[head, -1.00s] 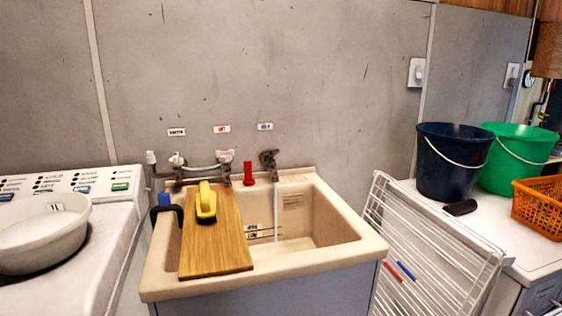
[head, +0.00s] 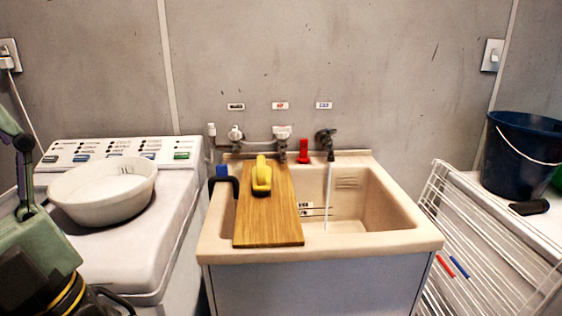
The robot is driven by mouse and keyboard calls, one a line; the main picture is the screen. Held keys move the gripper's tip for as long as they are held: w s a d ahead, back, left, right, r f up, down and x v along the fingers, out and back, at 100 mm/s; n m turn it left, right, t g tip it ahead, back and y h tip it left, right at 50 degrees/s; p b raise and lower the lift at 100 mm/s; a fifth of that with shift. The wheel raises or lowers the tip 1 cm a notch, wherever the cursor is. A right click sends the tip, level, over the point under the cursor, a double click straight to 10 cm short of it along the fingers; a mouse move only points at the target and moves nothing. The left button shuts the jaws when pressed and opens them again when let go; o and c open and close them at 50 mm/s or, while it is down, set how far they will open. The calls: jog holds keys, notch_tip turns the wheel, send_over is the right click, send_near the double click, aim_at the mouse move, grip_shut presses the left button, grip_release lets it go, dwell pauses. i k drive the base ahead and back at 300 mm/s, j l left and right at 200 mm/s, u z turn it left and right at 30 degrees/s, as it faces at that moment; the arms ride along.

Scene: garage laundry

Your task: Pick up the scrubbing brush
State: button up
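The scrubbing brush appears to be the yellow-handled item (head: 262,176) with a darker underside. It lies on the wooden board (head: 268,222), towards the board's back end. The board rests across the left part of the beige sink (head: 405,240). Nothing is touching the brush from above.
A white basin (head: 103,205) stands on the washing machine (head: 160,235) at left. A green, black and yellow object (head: 38,245) fills the lower left edge. A white drying rack (head: 455,240), a dark blue bucket (head: 522,155) and a small black item (head: 530,207) are at right.

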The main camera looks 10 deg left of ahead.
aim_at(261, 173)
jog(key=i+l+u, duration=0.35)
jog(key=i+l, duration=0.2)
jog(key=i+l+u, duration=0.3)
jog(key=i+l, duration=0.2)
jog(key=l, duration=0.15)
